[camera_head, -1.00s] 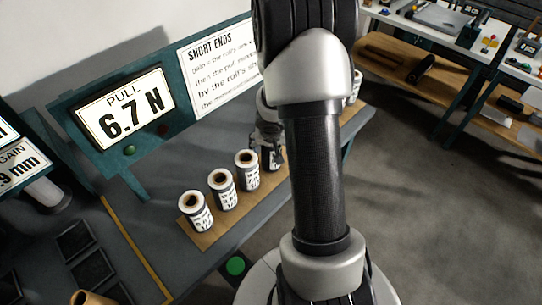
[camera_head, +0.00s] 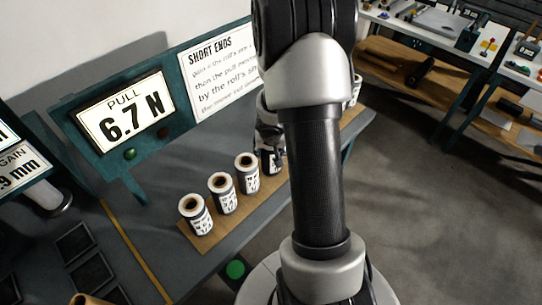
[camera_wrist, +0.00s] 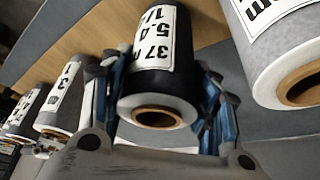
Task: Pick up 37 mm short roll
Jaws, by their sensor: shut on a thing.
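The 37 mm roll (camera_wrist: 160,85) is dark with a white label reading "37 m…" and a brown core, in the middle of the wrist view. My gripper (camera_wrist: 165,118) is shut on it, with one blue-and-grey finger on each side. In the head view my gripper (camera_head: 269,138) is partly hidden behind my arm, over a roll (camera_head: 269,161) in the row on the wooden board (camera_head: 203,240). I cannot tell whether the held roll is clear of the board.
Three labelled rolls stand to the left in the row, the nearest at the board's front end (camera_head: 196,217). A large pale roll (camera_wrist: 262,45) is close on the right in the wrist view. A display (camera_head: 126,110) reading "PULL 6.7 N" and a "SHORT ENDS" sign (camera_head: 220,75) stand behind.

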